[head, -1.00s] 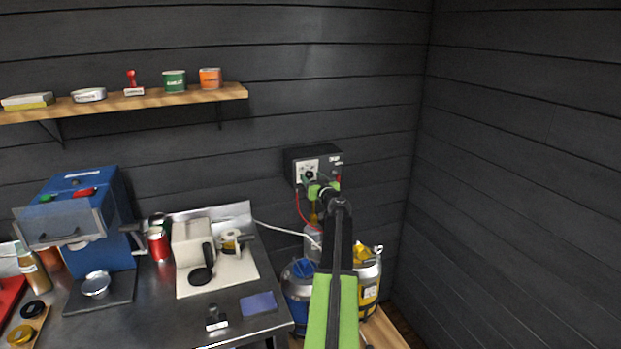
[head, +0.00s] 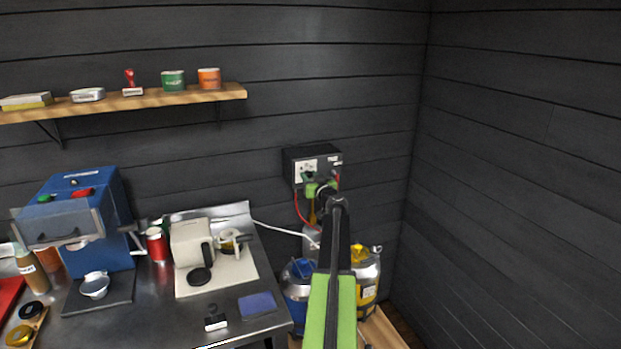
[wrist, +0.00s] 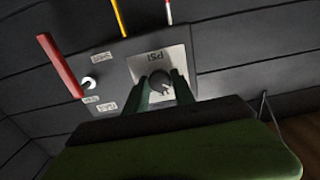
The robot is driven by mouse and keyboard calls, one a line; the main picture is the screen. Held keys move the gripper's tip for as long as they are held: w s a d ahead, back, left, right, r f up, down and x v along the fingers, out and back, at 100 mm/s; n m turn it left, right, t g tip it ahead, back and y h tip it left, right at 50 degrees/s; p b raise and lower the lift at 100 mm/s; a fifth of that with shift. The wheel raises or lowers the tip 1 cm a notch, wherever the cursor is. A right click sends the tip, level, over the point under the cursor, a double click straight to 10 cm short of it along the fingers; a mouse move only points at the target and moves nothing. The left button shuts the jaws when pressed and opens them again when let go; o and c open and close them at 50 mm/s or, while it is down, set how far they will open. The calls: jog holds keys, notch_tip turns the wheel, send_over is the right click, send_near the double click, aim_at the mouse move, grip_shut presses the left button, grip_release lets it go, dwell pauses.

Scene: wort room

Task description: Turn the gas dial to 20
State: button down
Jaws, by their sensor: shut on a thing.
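The gas dial (wrist: 158,86) is a small dark round knob on a pale plate marked PSI (wrist: 177,59), on the front of a dark wall box. My gripper (wrist: 160,91) has its green fingers on either side of the knob and is shut on it. The fingers cover part of the dial's scale, and I cannot read its setting. In the head view, the dark box (head: 328,157) is on the back wall, and my gripper (head: 313,187) reaches its front, hiding most of the dial.
A steel counter (head: 150,300) with several items is at left.

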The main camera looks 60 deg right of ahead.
jog(key=shift+s+m, duration=0.1)
jog(key=shift+m, duration=0.2)
jog(key=m, duration=0.9)
jog(key=shift+m, duration=0.3)
jog(key=m, duration=0.9)
jog(key=shift+m, duration=0.3)
jog(key=c, duration=1.1)
grip_release()
jog(key=shift+o, duration=0.2)
